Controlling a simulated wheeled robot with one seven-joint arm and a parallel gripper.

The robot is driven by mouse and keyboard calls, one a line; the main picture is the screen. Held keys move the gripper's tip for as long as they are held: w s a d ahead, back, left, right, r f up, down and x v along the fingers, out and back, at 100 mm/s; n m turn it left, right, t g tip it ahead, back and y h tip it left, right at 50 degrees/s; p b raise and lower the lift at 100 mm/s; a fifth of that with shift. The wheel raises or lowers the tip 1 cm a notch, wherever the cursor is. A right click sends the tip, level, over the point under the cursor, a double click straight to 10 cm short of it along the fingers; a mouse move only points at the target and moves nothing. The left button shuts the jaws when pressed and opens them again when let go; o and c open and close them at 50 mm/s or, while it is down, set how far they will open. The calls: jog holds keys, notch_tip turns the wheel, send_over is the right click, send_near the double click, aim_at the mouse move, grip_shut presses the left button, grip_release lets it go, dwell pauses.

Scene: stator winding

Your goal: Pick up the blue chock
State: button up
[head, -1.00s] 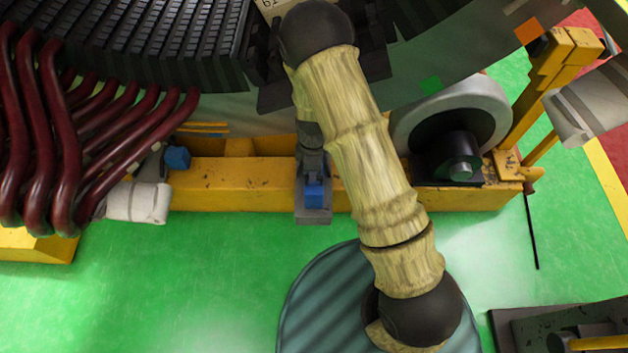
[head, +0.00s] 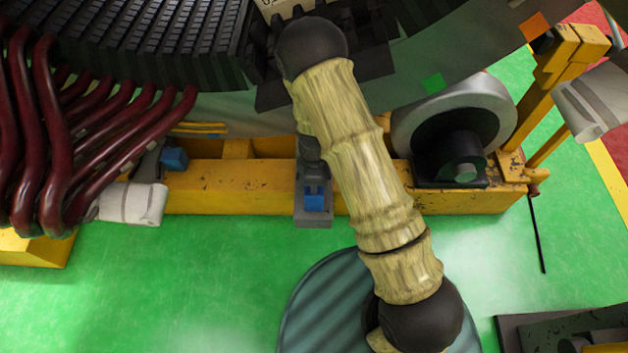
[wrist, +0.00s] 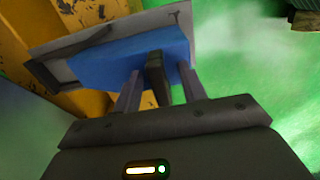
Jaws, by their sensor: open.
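The blue chock (head: 315,203) sits in a small grey tray (head: 314,222) at the front of the yellow beam. In the wrist view the blue surface (wrist: 108,62) fills much of the grey tray (wrist: 180,18). A dark upright piece (wrist: 155,75) stands in front of the blue; I cannot tell whether it belongs to the chock. My gripper (wrist: 160,68) is open, its two fingers on either side of this dark piece, close to the blue. Whether they touch anything is unclear. In the head view my gripper (head: 314,189) is directly over the chock, partly hiding it.
Another blue block (head: 174,159) is on the beam at left, beside dark red bent tubes (head: 50,130) and a white roll (head: 132,204). The yellow beam (head: 235,186) runs behind the tray. A grey wheel-like part (head: 480,95) is at right.

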dwell(0.3)
grip_shut()
notch_tip(320, 180, up, 10)
jog(key=p, duration=0.4)
jog(key=shift+p, duration=0.4)
